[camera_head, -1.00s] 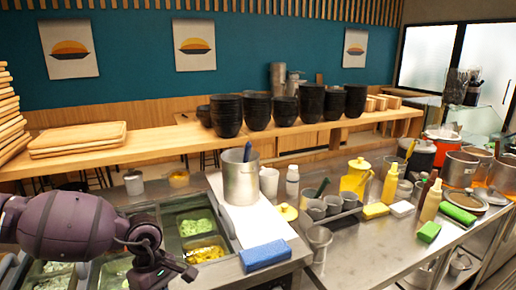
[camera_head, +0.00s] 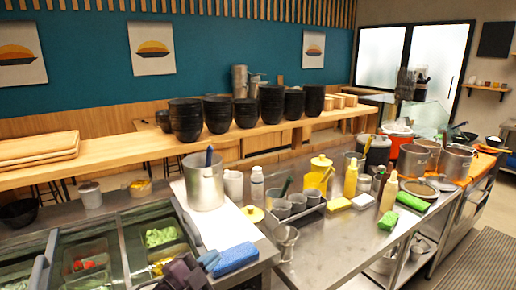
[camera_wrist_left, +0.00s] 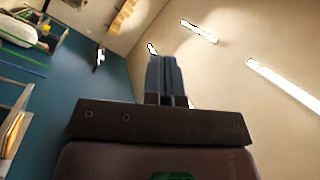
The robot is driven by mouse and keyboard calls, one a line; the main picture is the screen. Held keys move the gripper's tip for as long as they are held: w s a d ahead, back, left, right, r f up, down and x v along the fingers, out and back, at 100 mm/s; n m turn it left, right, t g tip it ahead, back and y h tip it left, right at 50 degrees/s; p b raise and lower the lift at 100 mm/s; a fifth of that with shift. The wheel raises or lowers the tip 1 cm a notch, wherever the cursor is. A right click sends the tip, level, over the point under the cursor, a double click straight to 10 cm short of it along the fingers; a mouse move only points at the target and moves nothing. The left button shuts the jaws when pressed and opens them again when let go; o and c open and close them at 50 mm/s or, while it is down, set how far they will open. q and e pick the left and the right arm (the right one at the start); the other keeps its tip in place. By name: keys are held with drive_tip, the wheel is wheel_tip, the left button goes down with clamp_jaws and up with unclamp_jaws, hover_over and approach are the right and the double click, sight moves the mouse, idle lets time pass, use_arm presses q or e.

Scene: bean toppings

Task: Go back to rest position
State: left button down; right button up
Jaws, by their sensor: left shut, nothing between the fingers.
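My left gripper (camera_head: 207,260) shows at the bottom of the head view, in front of the topping counter and beside the blue sponge (camera_head: 236,257). Its fingers point up. In the left wrist view the fingers (camera_wrist_left: 167,78) are together with nothing between them, against the ceiling and the blue wall. The gripper hides part of the yellow topping bin. My right gripper is not in view.
Topping bins (camera_head: 160,237) lie at the lower left. A steel pot (camera_head: 204,184) stands on a white board behind the sponge. Black bowl stacks (camera_head: 186,121) line the wooden shelf. Bottles, cups and pots crowd the steel counter (camera_head: 340,245) to the right.

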use_arm(q)
drive_tip(key=s+a+f+n+y, duration=0.6)
drive_tip(key=a+f+n+y, duration=0.2)
drive_tip(key=a+f+n, duration=0.4)
drive_tip(key=s+a+f+n+g+y, duration=0.1)
drive_tip(key=s+a+f+n, duration=0.1)
drive_tip(key=s+f, duration=0.4)
drive_tip(key=s+a+f+n+g+y, duration=0.2)
drive_tip(key=s+f, duration=0.5)
drive_tip(key=s, duration=0.4)
drive_tip(key=shift+a+f+n+g+y, duration=0.3)
drive_tip(key=shift+a+n, duration=0.3)
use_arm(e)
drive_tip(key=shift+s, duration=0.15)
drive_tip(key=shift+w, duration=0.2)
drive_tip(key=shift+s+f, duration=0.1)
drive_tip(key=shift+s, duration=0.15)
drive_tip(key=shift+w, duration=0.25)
